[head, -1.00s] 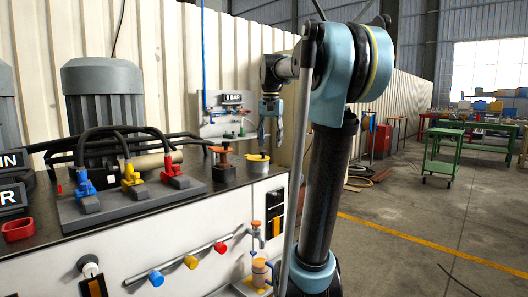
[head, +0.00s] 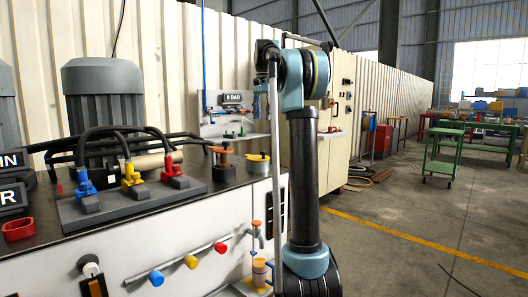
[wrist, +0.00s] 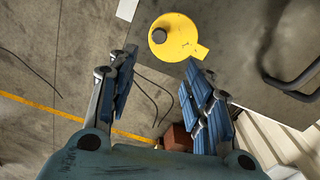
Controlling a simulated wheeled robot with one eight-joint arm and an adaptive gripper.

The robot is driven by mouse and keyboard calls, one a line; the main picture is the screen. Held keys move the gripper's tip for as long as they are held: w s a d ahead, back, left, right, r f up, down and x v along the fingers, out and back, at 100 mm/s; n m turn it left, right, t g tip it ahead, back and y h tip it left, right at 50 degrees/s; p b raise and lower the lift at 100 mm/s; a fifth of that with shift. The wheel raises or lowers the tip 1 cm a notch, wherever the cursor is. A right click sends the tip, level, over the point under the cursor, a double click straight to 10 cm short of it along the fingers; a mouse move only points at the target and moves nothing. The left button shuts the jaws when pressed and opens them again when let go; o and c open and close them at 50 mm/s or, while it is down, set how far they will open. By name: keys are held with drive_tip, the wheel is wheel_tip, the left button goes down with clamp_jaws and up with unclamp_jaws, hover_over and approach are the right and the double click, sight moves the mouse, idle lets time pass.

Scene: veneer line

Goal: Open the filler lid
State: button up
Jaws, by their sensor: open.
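The filler lid (head: 258,157) is a yellow round cap with a dark knob. It sits flat on a short metal neck near the right end of the dark bench top. In the wrist view the lid (wrist: 183,42) appears as a yellow disc with a tab on its right side. It lies just beyond the fingertips, nearer the right finger. My gripper (wrist: 160,62) is open with nothing between its blue-padded fingers. In the head view it is above the lid and partly hidden by my arm.
An orange-topped valve (head: 222,153) stands just left of the lid. A hose manifold (head: 130,200) with red, yellow and blue levers is further left. Open floor (head: 410,220) lies to the right.

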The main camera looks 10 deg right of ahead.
wheel_tip(320, 180, down, 16)
idle(0.6)
drive_tip(key=shift+c, duration=0.5)
clamp_jaws()
